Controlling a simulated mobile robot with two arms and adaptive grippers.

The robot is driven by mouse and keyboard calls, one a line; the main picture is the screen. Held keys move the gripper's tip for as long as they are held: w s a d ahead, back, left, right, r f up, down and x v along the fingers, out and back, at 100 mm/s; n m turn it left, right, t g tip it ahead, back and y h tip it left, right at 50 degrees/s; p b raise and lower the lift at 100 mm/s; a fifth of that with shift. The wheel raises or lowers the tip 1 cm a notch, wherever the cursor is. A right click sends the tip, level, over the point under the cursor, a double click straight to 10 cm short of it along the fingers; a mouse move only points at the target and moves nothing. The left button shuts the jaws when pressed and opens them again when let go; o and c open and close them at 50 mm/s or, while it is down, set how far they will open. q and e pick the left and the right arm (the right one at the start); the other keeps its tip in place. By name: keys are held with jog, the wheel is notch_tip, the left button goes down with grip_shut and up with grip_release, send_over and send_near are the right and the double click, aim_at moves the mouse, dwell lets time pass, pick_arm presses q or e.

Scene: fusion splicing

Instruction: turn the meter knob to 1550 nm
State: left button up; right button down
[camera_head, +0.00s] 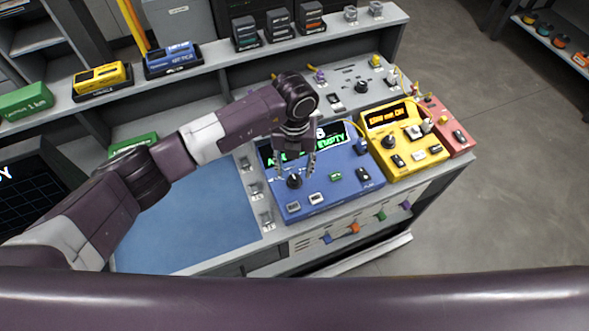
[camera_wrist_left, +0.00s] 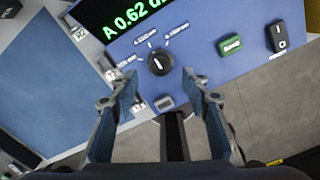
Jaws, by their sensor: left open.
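The meter is a blue box (camera_head: 345,190) with a dark display showing green text, partly covered by my arm in the head view. Its round black knob (camera_head: 294,181) sits near the front left of its top. In the left wrist view the knob (camera_wrist_left: 160,63) has a white pointer line, and small white labels sit around it, too small to read. My left gripper (camera_head: 296,170) is open above the knob. In the wrist view its fingertips (camera_wrist_left: 159,84) stand either side of the knob's line, apart from it. My right gripper is not in view.
A green button (camera_wrist_left: 230,45) and a black rocker switch (camera_wrist_left: 279,36) are right of the knob. A yellow device (camera_head: 410,165) stands right of the meter, with a red one beyond. A blue mat (camera_head: 185,215) lies left. Small pieces line the mat's right edge.

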aim_at(294, 178)
pick_arm(q)
notch_tip(294, 178, down, 4)
jog(key=shift+w+r+p, duration=0.1)
jog(key=shift+w+p, duration=0.05)
jog(key=shift+p, duration=0.25)
jog(key=shift+f, duration=0.4)
jog(key=c, duration=0.9)
jog(key=shift+c, duration=1.3)
jog(key=shift+w, duration=0.1)
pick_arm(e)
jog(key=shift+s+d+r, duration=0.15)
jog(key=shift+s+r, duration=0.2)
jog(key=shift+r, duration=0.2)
